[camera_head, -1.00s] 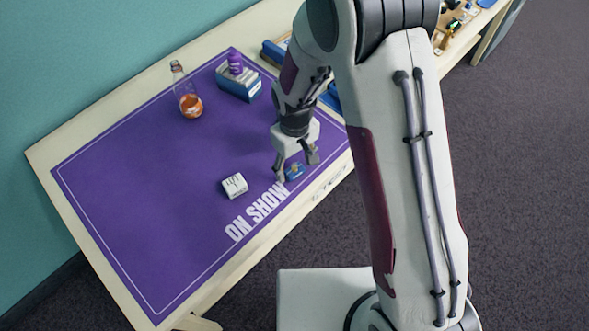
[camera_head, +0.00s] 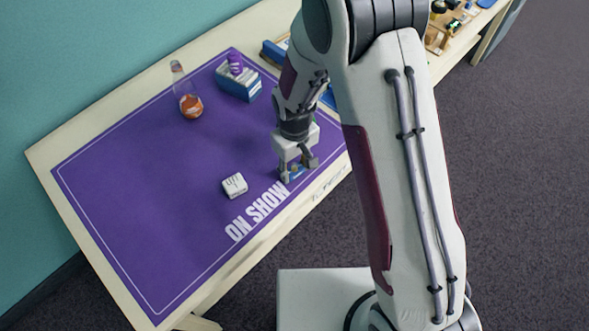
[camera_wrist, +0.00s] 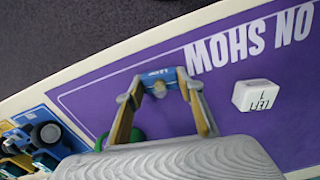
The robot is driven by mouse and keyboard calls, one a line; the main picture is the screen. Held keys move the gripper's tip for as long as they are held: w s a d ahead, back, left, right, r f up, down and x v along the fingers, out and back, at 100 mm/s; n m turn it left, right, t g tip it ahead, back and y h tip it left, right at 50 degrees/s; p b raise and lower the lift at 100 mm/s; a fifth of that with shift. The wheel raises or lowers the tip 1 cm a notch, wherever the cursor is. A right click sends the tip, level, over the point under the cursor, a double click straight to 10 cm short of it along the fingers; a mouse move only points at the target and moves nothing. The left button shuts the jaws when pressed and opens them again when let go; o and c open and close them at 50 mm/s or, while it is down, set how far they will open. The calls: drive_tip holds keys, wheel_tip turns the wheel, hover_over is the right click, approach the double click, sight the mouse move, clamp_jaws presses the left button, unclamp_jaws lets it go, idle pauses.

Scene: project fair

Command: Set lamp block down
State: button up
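The lamp block (camera_head: 291,171) is a small blue block with a round greyish part on it. It is at the mat's front edge, right of the ON SHOW lettering. In the wrist view, the lamp block (camera_wrist: 158,73) lies between my fingertips, one at each end. My gripper (camera_head: 299,172) points down at mat level, with its fingers spread around the block; it also shows in the wrist view (camera_wrist: 161,88). I cannot tell whether the fingers press on the block. The fingers partly hide it in the head view.
A white lettered block (camera_head: 234,185) stands left of my gripper on the purple mat (camera_head: 140,190). A flask with orange liquid (camera_head: 190,104) and a blue box with a purple item (camera_head: 238,85) stand farther back. A wheeled model (camera_wrist: 42,136) is at the wrist view's left.

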sight(294, 164)
drive_tip(key=shift+r, duration=0.2)
drive_tip(key=shift+c, duration=0.5)
drive_tip(key=shift+r, duration=4.8)
drive_tip(key=s+a+n, duration=0.1)
drive_tip(key=s+a, duration=0.1)
drive_tip(key=a, duration=0.2)
drive_tip(key=s+a+n, duration=0.1)
drive_tip(key=a, duration=0.4)
drive_tip(key=s+a+f+n, duration=0.1)
drive_tip(key=s+a, duration=0.1)
drive_tip(key=a, duration=0.3)
drive_tip(key=shift+s+n, duration=0.3)
drive_tip(key=shift+n, duration=0.1)
drive_tip(key=s+a+n, duration=0.1)
drive_tip(key=s+a, duration=0.1)
drive_tip(key=a, duration=0.3)
drive_tip(key=s+a+r+n, duration=0.1)
drive_tip(key=s+a, duration=0.2)
drive_tip(key=a, duration=0.3)
drive_tip(key=shift+s+a+r+n, duration=0.15)
drive_tip(key=shift+s+a+n, duration=0.05)
drive_tip(key=shift+s+n, duration=0.15)
drive_tip(key=shift+f, duration=3.1)
